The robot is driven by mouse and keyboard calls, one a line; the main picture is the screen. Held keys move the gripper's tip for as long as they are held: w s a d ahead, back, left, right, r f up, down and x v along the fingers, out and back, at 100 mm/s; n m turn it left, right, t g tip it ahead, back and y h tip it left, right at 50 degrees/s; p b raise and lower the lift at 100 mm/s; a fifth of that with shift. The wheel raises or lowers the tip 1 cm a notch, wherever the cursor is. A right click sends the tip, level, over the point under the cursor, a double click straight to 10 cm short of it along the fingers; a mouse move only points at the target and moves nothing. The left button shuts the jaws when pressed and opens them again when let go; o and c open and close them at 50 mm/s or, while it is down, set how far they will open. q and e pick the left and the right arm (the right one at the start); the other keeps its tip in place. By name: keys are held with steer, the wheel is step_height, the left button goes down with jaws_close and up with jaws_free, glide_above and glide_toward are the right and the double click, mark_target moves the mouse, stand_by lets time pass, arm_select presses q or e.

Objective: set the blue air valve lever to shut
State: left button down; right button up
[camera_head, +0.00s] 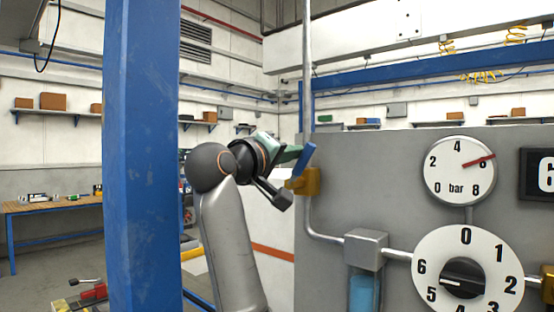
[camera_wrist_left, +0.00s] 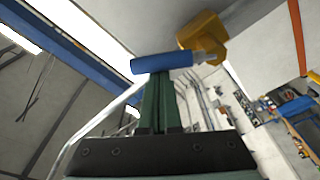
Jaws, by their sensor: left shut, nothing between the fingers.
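The blue valve lever (camera_head: 304,158) sits above its brass valve body (camera_head: 306,181) on the pipe at the panel's left edge. It slants, with its upper end to the right. My left gripper (camera_head: 296,156) comes from the left, its green fingers shut with nothing between them, at the lever's left side. In the left wrist view the finger tips (camera_wrist_left: 159,80) end right at the blue lever (camera_wrist_left: 160,63), with the brass body (camera_wrist_left: 203,38) behind it. I cannot tell whether they touch. My right gripper is not in view.
The grey panel (camera_head: 375,170) carries a pressure gauge (camera_head: 460,171), its red needle near 6, and a numbered dial (camera_head: 466,279). A filter unit (camera_head: 366,250) hangs on the pipe below the valve. A blue post (camera_head: 142,150) stands left of my arm.

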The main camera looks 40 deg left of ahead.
mark_target(305, 163)
arm_select(q)
steer(key=m, duration=0.1)
steer(key=d+f+m+b, duration=0.1)
steer(key=m, duration=0.1)
steer(key=shift+d, duration=0.25)
steer(key=m, duration=0.1)
steer(key=d+f+m+h, duration=0.1)
steer(key=m, duration=0.1)
steer(key=shift+d+b, duration=0.1)
steer(key=shift+b, duration=0.25)
steer(key=shift+s+d+f+m+t+h+b, duration=0.1)
steer(key=shift+d+f+m+h, duration=0.25)
steer(key=shift+m, duration=0.65)
steer(key=shift+w+d+f+m+t+h+b, duration=0.15)
steer(key=shift+f+m, duration=0.3)
steer(key=shift+m, duration=0.55)
steer(key=shift+s+d+f+m+t+h+b, duration=0.15)
steer(key=shift+d+f+m+h, duration=0.2)
steer(key=shift+m, duration=0.65)
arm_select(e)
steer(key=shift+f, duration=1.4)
arm_select(q)
steer(key=shift+f, duration=0.1)
steer(key=shift+a, duration=0.1)
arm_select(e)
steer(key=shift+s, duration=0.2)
